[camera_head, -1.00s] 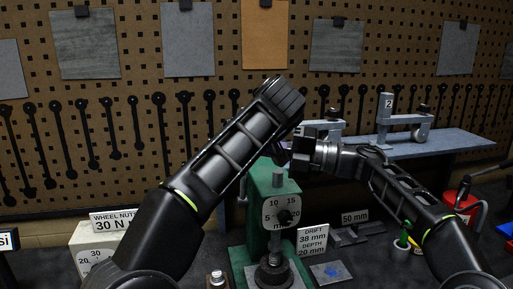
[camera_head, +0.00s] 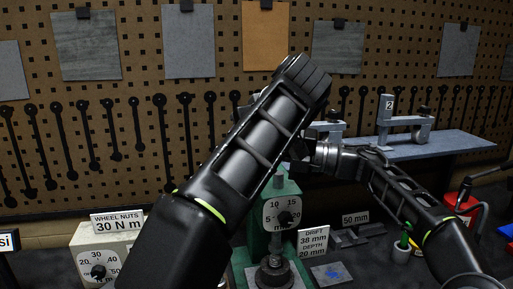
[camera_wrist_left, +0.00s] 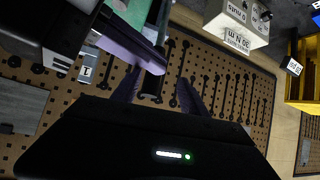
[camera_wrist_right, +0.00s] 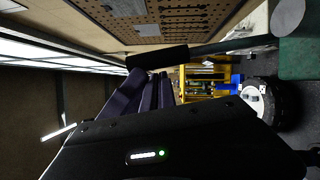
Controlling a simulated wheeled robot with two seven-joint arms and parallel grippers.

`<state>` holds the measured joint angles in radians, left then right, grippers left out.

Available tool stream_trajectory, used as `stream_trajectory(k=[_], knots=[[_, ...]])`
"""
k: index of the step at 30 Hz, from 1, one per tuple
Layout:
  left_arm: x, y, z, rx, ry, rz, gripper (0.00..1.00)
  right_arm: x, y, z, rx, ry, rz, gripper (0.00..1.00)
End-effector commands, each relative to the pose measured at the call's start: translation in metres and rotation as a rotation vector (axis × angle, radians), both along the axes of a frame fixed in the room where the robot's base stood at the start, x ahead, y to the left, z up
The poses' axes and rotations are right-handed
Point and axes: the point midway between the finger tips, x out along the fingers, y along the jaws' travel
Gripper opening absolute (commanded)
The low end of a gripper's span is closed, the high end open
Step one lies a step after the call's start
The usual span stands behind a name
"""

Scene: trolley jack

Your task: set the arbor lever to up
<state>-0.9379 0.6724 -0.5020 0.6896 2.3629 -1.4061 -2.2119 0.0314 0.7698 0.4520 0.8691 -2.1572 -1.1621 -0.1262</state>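The green arbor press (camera_head: 284,190) with a round dial stands in the middle of the bench. Its lever is hidden behind my arms in the head view. In the right wrist view the lever (camera_wrist_right: 228,45) is a grey rod with a black grip, running from a round hub beside the green body. My right gripper (camera_wrist_right: 145,78) has its fingers close together, with no clear gap. The fingertips are at the black grip; contact cannot be told. My left gripper (camera_wrist_left: 160,85) is open and empty; in the head view my left forearm hides it.
A dial box (camera_head: 95,245) marked wheel nuts stands at the left. A drift sign (camera_head: 313,242), grey blocks (camera_head: 355,234) and a red can (camera_head: 463,208) are at the right. A raised shelf (camera_head: 430,144) with grey tools is behind. My left forearm crosses before the press.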

Motion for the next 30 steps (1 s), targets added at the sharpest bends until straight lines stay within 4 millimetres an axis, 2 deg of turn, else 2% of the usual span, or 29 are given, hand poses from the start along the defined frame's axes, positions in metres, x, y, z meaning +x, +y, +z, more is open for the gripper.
stream_trajectory(k=[1, 20, 26, 30], knots=[[-0.004, -0.01, -0.003, -0.006, 0.015, -0.017, 0.47, 0.006, -0.002, -0.002, 0.001, 0.006, -0.02, 0.0], [-0.004, -0.009, -0.002, -0.01, 0.013, -0.015, 0.47, 0.003, -0.004, -0.004, 0.005, -0.004, -0.021, 0.0], [-0.003, -0.006, -0.001, -0.009, 0.008, -0.01, 0.47, -0.012, -0.008, -0.009, 0.017, -0.046, -0.018, 0.0], [-0.003, -0.005, 0.0, -0.009, 0.006, -0.007, 0.47, -0.033, -0.008, -0.012, 0.014, -0.054, -0.014, 0.0]])
